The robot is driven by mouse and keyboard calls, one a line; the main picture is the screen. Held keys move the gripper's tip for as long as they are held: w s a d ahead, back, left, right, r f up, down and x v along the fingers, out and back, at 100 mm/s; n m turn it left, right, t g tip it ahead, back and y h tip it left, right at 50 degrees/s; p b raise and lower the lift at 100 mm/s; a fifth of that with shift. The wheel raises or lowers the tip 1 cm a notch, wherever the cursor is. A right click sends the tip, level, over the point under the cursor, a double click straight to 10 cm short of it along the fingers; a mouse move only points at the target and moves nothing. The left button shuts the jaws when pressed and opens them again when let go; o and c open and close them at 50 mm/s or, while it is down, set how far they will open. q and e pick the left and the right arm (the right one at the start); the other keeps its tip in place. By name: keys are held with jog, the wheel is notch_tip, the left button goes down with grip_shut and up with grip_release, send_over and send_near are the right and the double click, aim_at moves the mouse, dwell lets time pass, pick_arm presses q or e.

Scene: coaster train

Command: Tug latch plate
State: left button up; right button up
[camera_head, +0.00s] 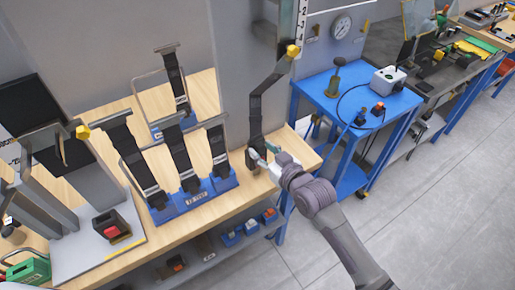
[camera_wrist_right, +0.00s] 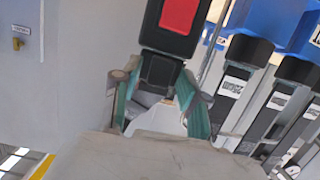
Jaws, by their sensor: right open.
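A black belt strap (camera_head: 262,98) runs from a yellow-knobbed mount (camera_head: 293,50) on the grey post down to the table's right end. In the right wrist view, a black buckle with a red button (camera_wrist_right: 180,14) stands in line with a black latch plate part (camera_wrist_right: 158,72). My right gripper (camera_head: 262,160) is at the strap's lower end. Its fingers (camera_wrist_right: 155,103) are open, one on each side of the black part and pale piece below it. Whether they touch it cannot be told. The buckle is largely hidden in the head view. My left gripper is not visible.
A blue rack (camera_head: 190,203) holding several black belts stands left of my right gripper. A fixture with a red-button buckle (camera_head: 112,228) is further left. A blue cart (camera_head: 352,105) with a gauge box stands to the right. Grey floor is clear at lower right.

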dwell(0.8)
grip_shut()
dwell(0.4)
